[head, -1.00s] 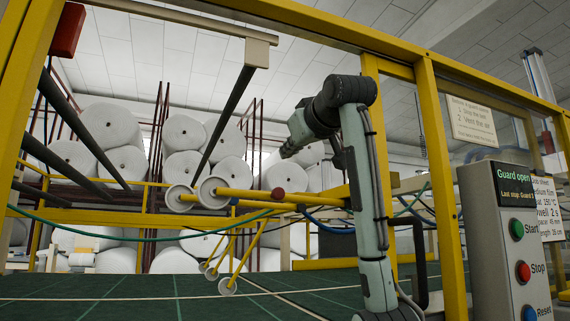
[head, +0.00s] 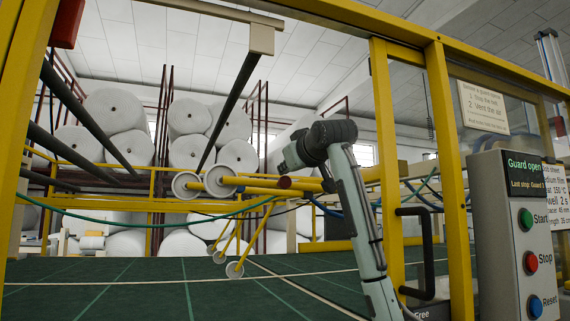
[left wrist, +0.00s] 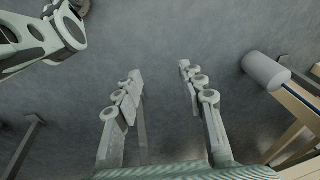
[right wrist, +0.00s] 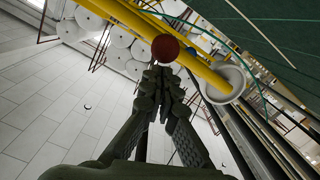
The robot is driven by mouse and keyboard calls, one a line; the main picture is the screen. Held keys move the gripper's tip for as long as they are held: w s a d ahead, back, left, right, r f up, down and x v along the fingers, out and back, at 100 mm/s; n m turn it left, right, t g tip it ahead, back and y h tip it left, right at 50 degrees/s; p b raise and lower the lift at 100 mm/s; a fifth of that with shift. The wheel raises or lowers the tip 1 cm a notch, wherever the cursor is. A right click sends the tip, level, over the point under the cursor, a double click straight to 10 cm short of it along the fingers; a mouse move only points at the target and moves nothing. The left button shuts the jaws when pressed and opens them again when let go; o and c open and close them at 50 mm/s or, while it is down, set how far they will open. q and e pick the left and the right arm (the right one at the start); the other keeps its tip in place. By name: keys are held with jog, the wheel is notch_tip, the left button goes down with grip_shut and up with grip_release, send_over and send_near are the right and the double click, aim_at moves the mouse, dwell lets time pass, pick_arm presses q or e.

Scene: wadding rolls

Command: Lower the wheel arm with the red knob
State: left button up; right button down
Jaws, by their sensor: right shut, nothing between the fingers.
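The red knob (head: 284,182) sits on a yellow wheel arm (head: 255,181) that ends in a white wheel (head: 220,181). The arm lies nearly level above the green bed. My right gripper (head: 281,167) is shut and empty just above the knob. In the right wrist view its closed fingertips (right wrist: 161,75) point at the red knob (right wrist: 165,47) with a small gap in the picture; contact cannot be told. A second arm with a white wheel (head: 186,185) lies alongside. My left gripper (left wrist: 160,72) is open and empty above grey floor, outside the head view.
The yellow guard frame (head: 448,180) and a control box (head: 510,230) with several buttons stand at right. Lower yellow arms with wheels (head: 234,269) reach down to the green bed (head: 130,285). A green hose (head: 100,217) crosses in front. White rolls (head: 115,110) are stacked behind.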

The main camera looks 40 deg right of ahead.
aim_at(281, 186)
jog(key=shift+f, duration=0.1)
notch_tip(281, 186, down, 4)
jog(key=shift+a+r+n+b, duration=0.1)
jog(key=shift+r+n+b, duration=0.15)
jog(key=shift+n+b, duration=0.55)
pick_arm(q)
notch_tip(281, 186, up, 21)
jog(key=w+t+b, duration=0.1)
jog(key=b, duration=0.5)
jog(key=shift+w+d+n+y+b, duration=0.2)
jog(key=shift+w+n+y+b, duration=0.1)
jog(key=shift+w+y+b, duration=0.1)
pick_arm(e)
jog(key=s+d+f+n, duration=0.1)
jog(key=d+f+n, duration=0.3)
jog(key=f, duration=0.5)
jog(key=s+d+f+n+h, duration=0.1)
jog(key=d+f+n, duration=0.2)
jog(key=f, duration=0.6)
jog(key=shift+d+f+n, duration=0.35)
jog(key=shift+d+n, duration=0.05)
jog(key=shift+n, duration=0.6)
jog(key=shift+w, duration=0.15)
